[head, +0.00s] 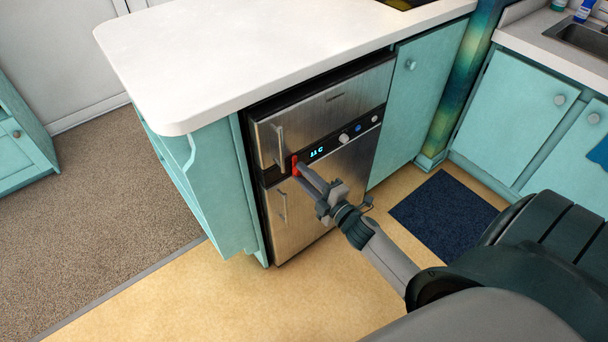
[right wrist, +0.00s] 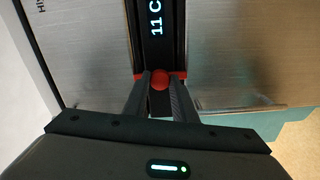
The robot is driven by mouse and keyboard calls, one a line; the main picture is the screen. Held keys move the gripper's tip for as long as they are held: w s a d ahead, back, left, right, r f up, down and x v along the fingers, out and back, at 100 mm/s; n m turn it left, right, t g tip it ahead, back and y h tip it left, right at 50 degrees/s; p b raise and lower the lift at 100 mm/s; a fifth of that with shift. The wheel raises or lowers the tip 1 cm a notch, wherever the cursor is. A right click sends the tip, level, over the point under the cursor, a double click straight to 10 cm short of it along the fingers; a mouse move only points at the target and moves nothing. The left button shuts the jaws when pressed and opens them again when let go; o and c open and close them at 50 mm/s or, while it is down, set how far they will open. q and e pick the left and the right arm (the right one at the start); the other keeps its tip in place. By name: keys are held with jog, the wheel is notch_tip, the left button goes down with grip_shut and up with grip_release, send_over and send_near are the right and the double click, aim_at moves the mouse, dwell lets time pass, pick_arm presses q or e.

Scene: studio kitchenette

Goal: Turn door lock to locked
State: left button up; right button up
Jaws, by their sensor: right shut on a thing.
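The red door lock (head: 295,165) sits at the left end of the dark control strip on the steel fridge (head: 318,118), between its upper and lower doors. My right gripper (head: 300,168) reaches it from the lower right. In the right wrist view, the lock's round red knob (right wrist: 160,80) is between the two fingertips of my right gripper (right wrist: 160,88), which is shut on it. Red parts of the lock show on both sides of the fingers. The fingers partly hide the lock, and I cannot tell its setting. My left gripper is out of view.
The strip has a lit display (head: 317,152) and several knobs. Bar handles stand on the upper door (head: 280,146) and lower door (head: 282,205). A white countertop (head: 230,50) overhangs the fridge. A dark blue mat (head: 445,215) lies on the floor at right. Floor in front is open.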

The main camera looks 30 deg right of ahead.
jog(key=o, duration=1)
jog(key=shift+o, duration=0.2)
jog(key=shift+s+d+f, duration=0.1)
jog(key=shift+s, duration=0.7)
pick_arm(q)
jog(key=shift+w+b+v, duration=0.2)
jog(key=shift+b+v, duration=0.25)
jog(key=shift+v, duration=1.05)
pick_arm(e)
jog(key=s+d, duration=0.1)
jog(key=s, duration=1.4)
jog(key=shift+s, duration=0.4)
jog(key=shift+d, duration=0.1)
